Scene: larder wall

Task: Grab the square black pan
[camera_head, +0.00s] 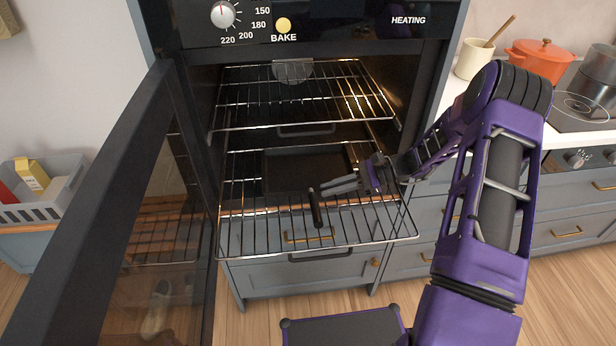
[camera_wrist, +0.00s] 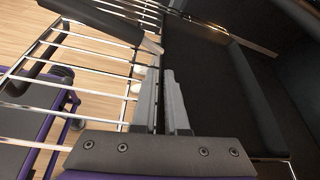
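The square black pan (camera_head: 300,165) lies on the lower oven rack (camera_head: 240,215), its flat body well inside the oven. Its black handle (camera_head: 316,208) points out toward the front of the rack. My gripper (camera_head: 325,189) is over the rack, just right of the handle near its inner end, and holds nothing. In the wrist view, my gripper's two grey fingers (camera_wrist: 161,72) stand a narrow gap apart. The handle (camera_wrist: 110,25) is beyond the fingertips to the upper left. The dark pan (camera_wrist: 200,75) is right of the fingers.
The upper rack (camera_head: 250,115) sits above the pan. The open oven door (camera_head: 100,200) stands on the left. A counter with an orange pot (camera_head: 540,62) and a cream utensil jar (camera_head: 474,60) is on the right. A grey crate (camera_head: 45,195) is far left.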

